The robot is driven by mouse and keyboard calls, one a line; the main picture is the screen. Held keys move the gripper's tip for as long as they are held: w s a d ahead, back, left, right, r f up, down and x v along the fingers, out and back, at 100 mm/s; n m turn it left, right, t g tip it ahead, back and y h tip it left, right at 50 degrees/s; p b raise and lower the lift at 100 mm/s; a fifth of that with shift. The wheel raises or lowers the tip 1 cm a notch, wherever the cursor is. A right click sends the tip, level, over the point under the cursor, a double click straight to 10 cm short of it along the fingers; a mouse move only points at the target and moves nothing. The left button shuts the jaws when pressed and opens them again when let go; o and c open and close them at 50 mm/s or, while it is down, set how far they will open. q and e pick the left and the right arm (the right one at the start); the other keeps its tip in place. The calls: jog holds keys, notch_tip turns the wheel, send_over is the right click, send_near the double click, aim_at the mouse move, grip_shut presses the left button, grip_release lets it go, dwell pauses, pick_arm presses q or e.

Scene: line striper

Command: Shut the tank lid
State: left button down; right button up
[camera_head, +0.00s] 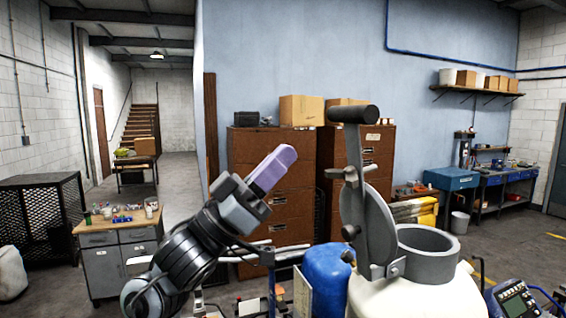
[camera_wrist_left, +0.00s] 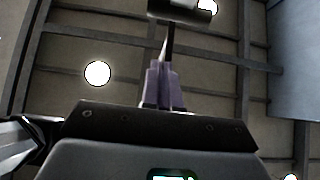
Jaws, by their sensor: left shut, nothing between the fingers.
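The white tank (camera_head: 395,298) stands at the lower right of the head view, with a round grey open neck (camera_head: 428,262) on top. The grey disc-shaped lid (camera_head: 378,222) stands upright on its hinge at the left of the neck, so the lid is open. An upright arm with a black crossbar handle (camera_head: 353,114) rises beside the lid. My left gripper (camera_head: 284,160), with purple fingers, is shut and empty, left of the handle and apart from it in the picture. Its fingers (camera_wrist_left: 163,88) point toward a dark bar in the left wrist view. My right gripper is out of view.
A blue cylinder (camera_head: 325,274) stands against the left of the tank. A device with a screen (camera_head: 517,303) is at the lower right. Brown cabinets (camera_head: 272,190) and a grey workbench (camera_head: 115,258) stand farther back. The air around the lid and above the neck looks clear.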

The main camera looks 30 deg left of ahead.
pick_arm(q)
jog(key=w+d+r+p, duration=0.5)
jog(key=w+d, duration=0.1)
jog(key=w, duration=0.1)
jog(key=shift+w, duration=0.2)
jog(key=shift+d+r, duration=0.1)
dwell(0.3)
